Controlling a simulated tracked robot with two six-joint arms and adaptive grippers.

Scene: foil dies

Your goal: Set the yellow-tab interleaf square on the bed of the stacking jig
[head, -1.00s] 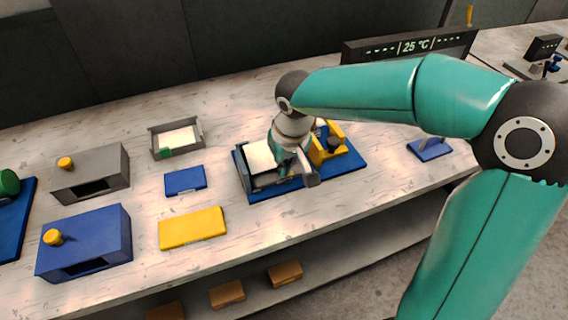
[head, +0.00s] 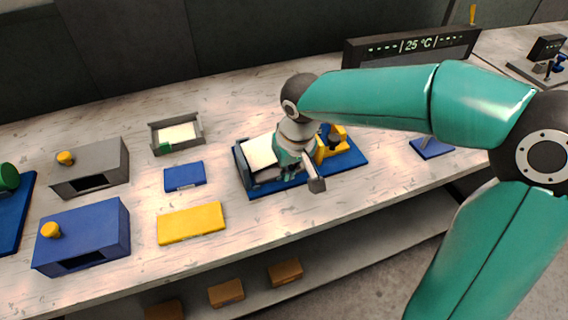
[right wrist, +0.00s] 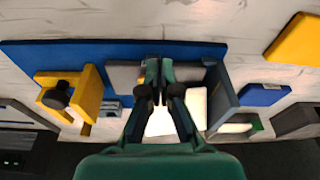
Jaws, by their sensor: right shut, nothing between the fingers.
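The stacking jig (head: 242,166) is a grey walled frame on a blue base plate (head: 345,160), right of the middle of the bench. A white sheet (head: 260,150) lies between its walls; it also shows in the right wrist view (right wrist: 196,104). My right gripper (head: 288,174) is low over the jig, beside the sheet in the head view. In the right wrist view its fingertips (right wrist: 155,92) are together with nothing held, and they cover part of the sheet. A small yellowish patch (right wrist: 142,81) shows by the fingers; I cannot tell whether it is the sheet's tab. My left gripper is not in view.
A yellow fixture (right wrist: 88,92) stands on the same base beside the jig. A grey tray (head: 203,132) with a green-tabbed white sheet, a blue block (head: 185,176) and a yellow block (head: 190,223) lie to the left. Grey (head: 100,165) and blue (head: 85,235) boxes stand farther left.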

